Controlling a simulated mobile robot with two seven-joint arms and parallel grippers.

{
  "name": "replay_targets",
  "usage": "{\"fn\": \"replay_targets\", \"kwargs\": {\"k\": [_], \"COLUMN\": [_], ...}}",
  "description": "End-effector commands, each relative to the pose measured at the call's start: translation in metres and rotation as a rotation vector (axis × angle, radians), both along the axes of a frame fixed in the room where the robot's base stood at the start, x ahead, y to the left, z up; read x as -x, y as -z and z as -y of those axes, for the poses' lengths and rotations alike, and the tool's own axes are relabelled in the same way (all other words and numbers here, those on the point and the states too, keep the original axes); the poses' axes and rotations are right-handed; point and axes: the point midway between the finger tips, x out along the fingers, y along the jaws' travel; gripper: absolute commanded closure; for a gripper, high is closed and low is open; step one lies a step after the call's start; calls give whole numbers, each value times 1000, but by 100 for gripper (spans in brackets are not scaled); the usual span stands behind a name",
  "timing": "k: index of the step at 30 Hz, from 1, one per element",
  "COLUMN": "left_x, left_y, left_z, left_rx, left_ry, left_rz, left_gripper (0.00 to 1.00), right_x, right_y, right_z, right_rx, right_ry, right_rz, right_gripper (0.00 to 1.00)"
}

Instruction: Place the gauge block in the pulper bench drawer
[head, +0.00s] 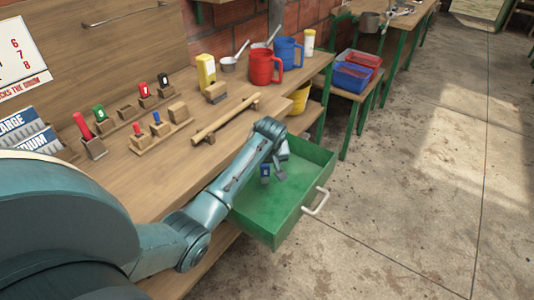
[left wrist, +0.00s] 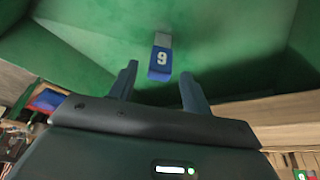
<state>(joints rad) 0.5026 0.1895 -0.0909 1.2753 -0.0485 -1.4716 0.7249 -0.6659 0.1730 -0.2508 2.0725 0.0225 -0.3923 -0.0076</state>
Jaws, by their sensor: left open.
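The green pulper bench drawer (head: 262,218) is pulled open, with a white handle on its front. My left gripper (head: 273,178) is over the inside of the drawer, pointing down. It is open, its two fingers apart. The gauge block (left wrist: 160,58), blue with a white 9 and a grey end, shows in the left wrist view just beyond and between the fingertips, against the green drawer floor. A small blue piece of it (head: 265,169) shows beside the gripper in the head view. Whether the block touches the floor is not clear. My right gripper is not in view.
The wooden bench (head: 150,183) carries wooden holders with coloured markers, a wooden bar (head: 225,120), a yellow container (head: 206,72), a red jug (head: 264,67) and a blue jug (head: 288,54). Blue and red bins (head: 352,76) stand beyond. The floor at right is clear.

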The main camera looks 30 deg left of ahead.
Motion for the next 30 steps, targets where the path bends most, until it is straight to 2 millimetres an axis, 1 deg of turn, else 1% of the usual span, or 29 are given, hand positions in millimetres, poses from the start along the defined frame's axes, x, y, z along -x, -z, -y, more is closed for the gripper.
{"fn": "replay_targets", "kwargs": {"k": [1, 6, 9, 12, 17, 30], "left_x": [3, 14, 18, 22, 24, 24], "left_y": [-14, -47, -61, -70, -76, -76], "left_z": [4, 13, 17, 19, 21, 21], "left_rx": [1, 1, 1, 1, 1, 1], "left_ry": [2, 1, 1, 0, -1, 0], "left_rz": [5, 3, 3, 1, -1, -1], "left_gripper": [51, 51, 51, 51, 51, 51], "right_x": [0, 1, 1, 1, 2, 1], "right_y": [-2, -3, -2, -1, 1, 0], "right_z": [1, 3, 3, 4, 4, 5], "right_rx": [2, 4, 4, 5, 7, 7], "right_ry": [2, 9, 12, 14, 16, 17], "right_rz": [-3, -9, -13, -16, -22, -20], "right_gripper": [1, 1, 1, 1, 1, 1]}}
